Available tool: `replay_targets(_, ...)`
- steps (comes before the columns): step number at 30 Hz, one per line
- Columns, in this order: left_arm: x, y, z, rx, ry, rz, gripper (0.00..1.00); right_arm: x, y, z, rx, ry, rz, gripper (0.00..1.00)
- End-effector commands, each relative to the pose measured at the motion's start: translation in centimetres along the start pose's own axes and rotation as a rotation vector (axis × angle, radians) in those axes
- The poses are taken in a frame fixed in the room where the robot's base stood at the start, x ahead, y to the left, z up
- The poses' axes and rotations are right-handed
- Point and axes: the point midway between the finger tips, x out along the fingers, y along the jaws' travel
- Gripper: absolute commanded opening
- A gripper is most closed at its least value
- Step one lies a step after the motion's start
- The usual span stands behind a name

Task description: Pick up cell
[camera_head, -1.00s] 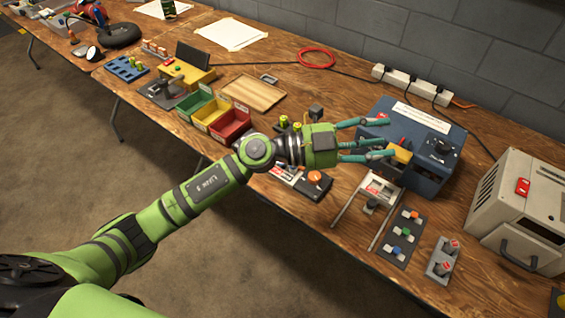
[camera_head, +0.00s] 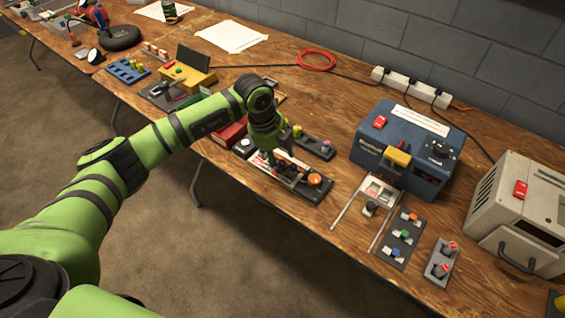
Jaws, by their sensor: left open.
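My left gripper (camera_head: 281,172) is open and points down over a black tester-like device (camera_head: 318,188) with an orange button (camera_head: 315,179) and a white panel. The fingers are dark and small here, so I cannot tell whether they touch the device or have a cell between them. A yellow-green cell (camera_head: 297,131) stands upright in a dark holder (camera_head: 316,148) just behind the gripper. A purple-topped piece (camera_head: 325,145) stands at the holder's right end. My right gripper is out of view.
A blue charger box (camera_head: 408,150) stands to the right, with a small rail frame (camera_head: 368,200) and a switch plate (camera_head: 401,240) before it. A beige machine (camera_head: 520,215) is farther right. My arm covers much of the coloured bins. A red cable loop (camera_head: 317,60) lies behind.

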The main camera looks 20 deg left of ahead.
Motion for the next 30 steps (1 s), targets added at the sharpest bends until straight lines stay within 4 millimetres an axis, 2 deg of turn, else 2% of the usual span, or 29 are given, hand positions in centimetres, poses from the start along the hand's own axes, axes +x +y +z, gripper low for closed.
replay_targets(3,1.7,-0.1,-0.1,0.000,0.003,0.001,0.49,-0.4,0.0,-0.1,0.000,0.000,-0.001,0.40)
replay_targets(6,2.4,-0.1,0.0,0.001,0.001,0.000,0.49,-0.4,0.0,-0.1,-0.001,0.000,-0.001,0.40)
replay_targets(13,2.6,-0.1,0.0,0.002,0.001,-0.002,0.49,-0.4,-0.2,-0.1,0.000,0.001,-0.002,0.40)
replay_targets(14,2.6,-0.1,0.0,0.002,0.001,-0.002,0.41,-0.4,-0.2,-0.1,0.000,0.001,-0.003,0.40)
replay_targets(15,2.5,-0.1,0.0,0.001,0.001,-0.002,0.25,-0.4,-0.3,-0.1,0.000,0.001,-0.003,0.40)
replay_targets(17,2.5,-0.1,0.0,0.001,0.001,-0.002,0.01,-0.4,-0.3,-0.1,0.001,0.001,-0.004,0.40)
replay_targets(30,2.4,-0.1,0.0,0.001,0.001,-0.002,0.00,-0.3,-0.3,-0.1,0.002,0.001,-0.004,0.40)
